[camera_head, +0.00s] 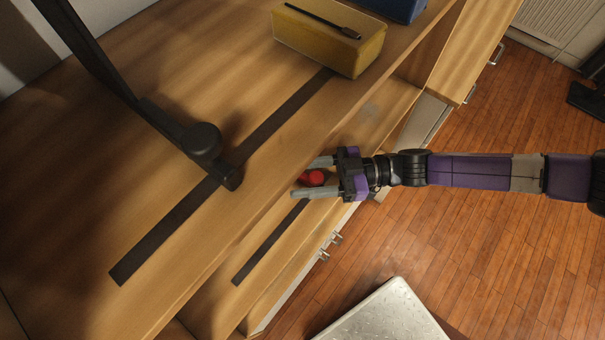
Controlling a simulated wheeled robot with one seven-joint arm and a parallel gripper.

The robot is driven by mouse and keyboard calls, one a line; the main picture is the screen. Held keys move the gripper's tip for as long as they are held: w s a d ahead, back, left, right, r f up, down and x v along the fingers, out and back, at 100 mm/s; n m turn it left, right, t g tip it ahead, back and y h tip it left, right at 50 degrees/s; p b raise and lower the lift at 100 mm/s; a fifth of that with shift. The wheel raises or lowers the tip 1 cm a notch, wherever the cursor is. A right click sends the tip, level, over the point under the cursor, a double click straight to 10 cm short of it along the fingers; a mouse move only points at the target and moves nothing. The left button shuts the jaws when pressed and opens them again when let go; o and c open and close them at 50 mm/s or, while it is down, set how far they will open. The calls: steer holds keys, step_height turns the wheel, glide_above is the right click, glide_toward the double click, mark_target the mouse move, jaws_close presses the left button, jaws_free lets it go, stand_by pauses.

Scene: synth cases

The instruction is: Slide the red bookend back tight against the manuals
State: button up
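My gripper (313,177) reaches in from the right, over the lower shelf board of the wooden unit. Its two grey fingers are apart, one on each side of a small, rounded red thing (314,177). The red thing is partly hidden by the gripper, and I cannot tell whether it is the red bookend or whether the fingers touch it. No manuals can be made out in this view.
The upper wooden board (75,190) has a dark strip, a black jointed stand (202,142), a yellow block (330,38) with a dark slim item on it, and a blue thing (398,8). A grey metal-topped box (380,318) stands at the bottom. Wood floor is open at right.

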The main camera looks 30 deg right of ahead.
jaws_close()
steer(key=shift+a, duration=0.1)
stand_by(1.4)
